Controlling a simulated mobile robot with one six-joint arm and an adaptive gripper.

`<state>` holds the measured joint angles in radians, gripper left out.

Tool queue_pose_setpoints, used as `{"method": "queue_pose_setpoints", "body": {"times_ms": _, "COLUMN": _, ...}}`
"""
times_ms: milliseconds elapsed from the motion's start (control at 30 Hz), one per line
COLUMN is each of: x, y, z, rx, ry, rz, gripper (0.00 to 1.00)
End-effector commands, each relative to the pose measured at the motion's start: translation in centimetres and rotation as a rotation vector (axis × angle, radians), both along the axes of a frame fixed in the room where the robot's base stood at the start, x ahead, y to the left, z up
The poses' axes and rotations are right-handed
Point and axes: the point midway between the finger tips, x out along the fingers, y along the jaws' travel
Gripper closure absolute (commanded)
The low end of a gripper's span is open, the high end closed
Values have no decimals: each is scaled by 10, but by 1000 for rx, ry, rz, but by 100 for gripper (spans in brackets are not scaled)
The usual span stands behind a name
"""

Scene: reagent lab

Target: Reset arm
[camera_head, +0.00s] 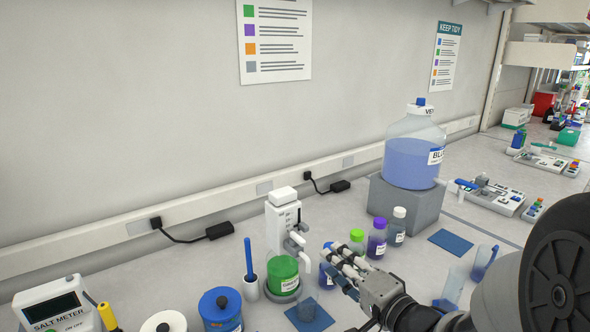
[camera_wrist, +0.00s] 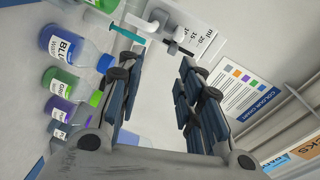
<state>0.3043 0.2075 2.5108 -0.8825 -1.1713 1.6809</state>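My arm reaches in from the lower right of the head view. My gripper (camera_head: 338,268) is above the bench, close to the small reagent bottles. The wrist view shows my gripper (camera_wrist: 158,78) with its two dark fingers apart and nothing held between them. A blue-labelled bottle (camera_wrist: 72,48), a green bottle (camera_wrist: 60,82) and a purple bottle (camera_wrist: 58,108) are left of the fingers in that view. In the head view the purple bottle (camera_head: 377,240) stands behind my gripper, and my fingers partly hide a blue bottle (camera_head: 325,275).
A white dispenser (camera_head: 283,222) and a green jar (camera_head: 283,276) stand left of my gripper. A large blue carboy (camera_head: 411,160) sits on a grey block (camera_head: 405,204) behind. A salt meter (camera_head: 55,305) is at lower left. A blue mat (camera_head: 450,241) lies bare at right.

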Motion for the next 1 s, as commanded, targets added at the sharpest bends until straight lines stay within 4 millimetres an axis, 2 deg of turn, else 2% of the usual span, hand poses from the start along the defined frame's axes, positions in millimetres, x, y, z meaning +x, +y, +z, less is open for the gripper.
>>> {"method": "queue_pose_setpoints", "body": {"times_ms": 133, "x": 3, "y": -27, "z": 8, "rx": -328, "ry": 3, "rz": -124, "gripper": 67}}
{"method": "queue_pose_setpoints", "body": {"times_ms": 267, "x": -9, "y": -54, "z": 12, "rx": -593, "ry": 61, "rz": -208, "gripper": 67}}
{"method": "queue_pose_setpoints", "body": {"times_ms": 367, "x": -29, "y": -71, "z": 15, "rx": -767, "ry": 132, "rz": -238, "gripper": 67}}
{"method": "queue_pose_setpoints", "body": {"times_ms": 500, "x": -69, "y": -86, "z": 15, "rx": -966, "ry": 257, "rz": -220, "gripper": 67}}
{"method": "queue_pose_setpoints", "body": {"times_ms": 667, "x": -129, "y": -85, "z": 9, "rx": -1130, "ry": 405, "rz": -99, "gripper": 67}}
{"method": "queue_pose_setpoints", "body": {"times_ms": 800, "x": -187, "y": -69, "z": 2, "rx": -1217, "ry": 502, "rz": 86, "gripper": 67}}
{"method": "queue_pose_setpoints", "body": {"times_ms": 900, "x": -224, "y": -55, "z": -2, "rx": -1252, "ry": 537, "rz": 227, "gripper": 67}}
{"method": "queue_pose_setpoints", "body": {"times_ms": 1000, "x": -251, "y": -43, "z": -5, "rx": -1269, "ry": 551, "rz": 340, "gripper": 67}}
